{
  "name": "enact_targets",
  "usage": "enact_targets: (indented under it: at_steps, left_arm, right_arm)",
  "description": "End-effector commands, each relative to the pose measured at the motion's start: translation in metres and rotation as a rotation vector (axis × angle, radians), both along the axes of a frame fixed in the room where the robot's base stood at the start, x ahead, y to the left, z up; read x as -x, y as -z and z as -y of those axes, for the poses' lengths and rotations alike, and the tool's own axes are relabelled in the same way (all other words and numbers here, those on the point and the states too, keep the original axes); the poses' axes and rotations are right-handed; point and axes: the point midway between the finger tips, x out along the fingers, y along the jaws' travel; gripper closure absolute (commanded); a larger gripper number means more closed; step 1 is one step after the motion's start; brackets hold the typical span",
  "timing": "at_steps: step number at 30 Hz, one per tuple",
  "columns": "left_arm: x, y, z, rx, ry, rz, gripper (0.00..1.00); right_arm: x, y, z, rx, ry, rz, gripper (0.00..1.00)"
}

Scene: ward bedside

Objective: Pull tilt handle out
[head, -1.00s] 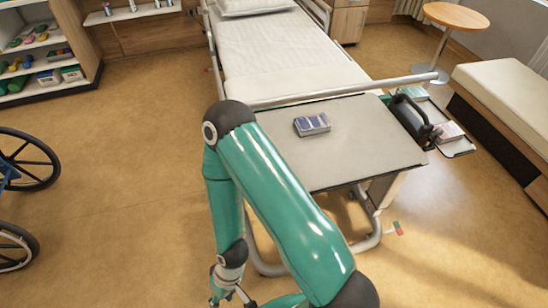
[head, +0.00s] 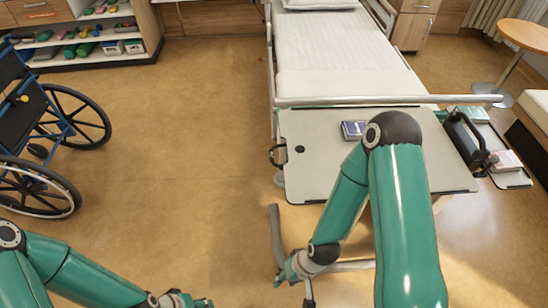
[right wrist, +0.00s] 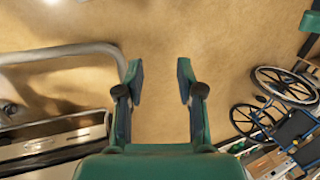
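The grey overbed table top (head: 310,182) stands across the foot of the bed. A black loop handle (head: 277,155) sticks out at its left edge, beside a dark round spot; I cannot tell for sure that it is the tilt handle. My right gripper (head: 293,284) is low, in front of the table and below its top, apart from the loop. In the right wrist view its two fingers (right wrist: 160,75) are spread over bare floor with nothing between them. My left gripper (head: 188,299) shows at the bottom edge, partly cut off; its fingers are unclear.
A blue card box (head: 353,130) lies on the table, partly behind my right arm. A black handled item (head: 468,142) and a side tray (head: 512,180) are at the table's right. A wheelchair (head: 45,130) stands left. Floor between it and the table is free.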

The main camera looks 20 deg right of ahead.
Motion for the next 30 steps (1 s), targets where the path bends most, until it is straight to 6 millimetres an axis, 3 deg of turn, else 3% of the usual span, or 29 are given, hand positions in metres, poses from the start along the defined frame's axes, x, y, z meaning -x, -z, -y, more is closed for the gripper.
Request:
enact_targets:
  at_steps: [4,8,11,14,20,24,27,30]
  left_arm:
    - [0.000,0.000,0.000,0.000,0.000,0.000,0.57]
    - [0.000,0.005,0.000,0.000,0.000,0.000,0.35]
    - [0.000,0.021,0.000,0.000,0.000,0.000,0.18]
    - [0.000,0.048,0.000,0.000,0.000,0.000,0.02]
    - [0.000,0.126,0.000,0.000,0.000,-0.001,0.00]
    - [0.000,0.184,0.000,0.000,0.000,-0.001,0.00]
    - [0.001,0.224,0.000,0.000,0.000,0.000,0.00]
    - [0.001,0.259,0.000,0.000,0.000,0.000,0.00]
  right_arm:
    - [0.000,0.000,0.000,0.000,0.000,0.000,0.63]
    - [-0.006,0.005,0.000,0.006,0.012,0.015,0.63]
    - [-0.025,0.018,0.003,0.025,0.051,0.068,0.63]
    - [-0.062,0.037,0.011,0.059,0.135,0.172,0.63]
    - [-0.169,0.062,0.007,0.120,0.416,0.531,0.63]
    - [-0.231,0.048,0.004,0.120,0.652,0.833,0.63]
    - [-0.255,0.027,0.000,0.095,0.817,1.045,0.63]
    - [-0.262,0.003,-0.004,0.057,0.971,1.239,0.63]
